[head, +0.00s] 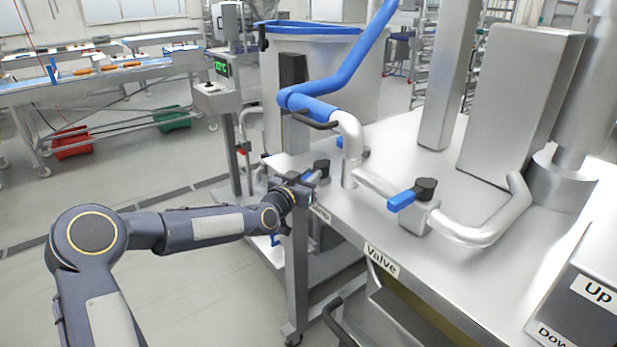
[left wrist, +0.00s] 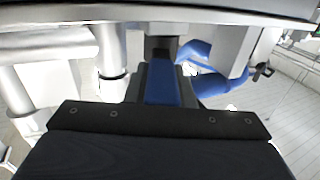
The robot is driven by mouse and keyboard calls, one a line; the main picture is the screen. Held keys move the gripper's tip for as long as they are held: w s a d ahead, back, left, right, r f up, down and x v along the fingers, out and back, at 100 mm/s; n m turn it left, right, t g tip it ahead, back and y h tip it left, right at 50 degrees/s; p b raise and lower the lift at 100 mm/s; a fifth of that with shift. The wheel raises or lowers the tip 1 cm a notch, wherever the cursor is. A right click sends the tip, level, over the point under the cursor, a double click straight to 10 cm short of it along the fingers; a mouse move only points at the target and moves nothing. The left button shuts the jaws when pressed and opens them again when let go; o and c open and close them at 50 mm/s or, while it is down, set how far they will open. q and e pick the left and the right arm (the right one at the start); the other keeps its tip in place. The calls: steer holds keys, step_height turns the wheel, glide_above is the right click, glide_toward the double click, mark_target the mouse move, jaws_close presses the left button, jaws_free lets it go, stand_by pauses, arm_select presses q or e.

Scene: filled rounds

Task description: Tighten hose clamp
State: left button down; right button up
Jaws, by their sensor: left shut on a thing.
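A blue hose (head: 340,77) comes down from the top and joins a bent steel pipe (head: 350,140) on the steel table. A dark curved piece (head: 316,123) sits by the hose end; I cannot tell whether it is the hose clamp. The fingertips are partly hidden. My right gripper is out of view.
A second valve with a blue handle (head: 402,201) stands on the pipe to the right. A steel vat (head: 335,70) with a blue rim stands behind. A "Valve" label (head: 381,260) marks the table's front edge. Open floor (head: 190,290) lies around my left arm.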

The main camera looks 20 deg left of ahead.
arm_select(q)
steer(key=shift+s+d+n+y+b, duration=0.1)
steer(key=shift+d+n+y+b, duration=0.35)
steer(key=shift+y, duration=0.35)
steer(key=shift+d+r+n+t+y, duration=0.15)
steer(key=shift+d+n+y, duration=0.2)
steer(key=shift+y, duration=0.25)
steer(key=shift+d+f+n+t+y, duration=0.15)
steer(key=shift+d+n+y, duration=0.1)
steer(key=shift+n+y, duration=0.25)
steer(key=n+y+p, duration=0.1)
steer(key=y, duration=0.1)
steer(key=d+n+y, duration=0.1)
steer(key=y, duration=0.1)
steer(key=shift+d+r+n+y+p, duration=0.2)
steer(key=shift+n+y+p, duration=0.1)
steer(key=shift+n+p, duration=0.1)
steer(key=shift+d+f+n+g+y+p, duration=0.1)
steer(key=shift+d+n+g+y+p, duration=0.15)
steer(key=shift+n+y, duration=0.4)
steer(key=shift+d+f+n+g+y+p, duration=0.1)
steer(key=shift+n+g+y+p, duration=0.25)
steer(key=shift+y, duration=0.5)
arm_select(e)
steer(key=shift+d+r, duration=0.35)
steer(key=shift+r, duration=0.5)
arm_select(q)
steer(key=shift+w, duration=0.2)
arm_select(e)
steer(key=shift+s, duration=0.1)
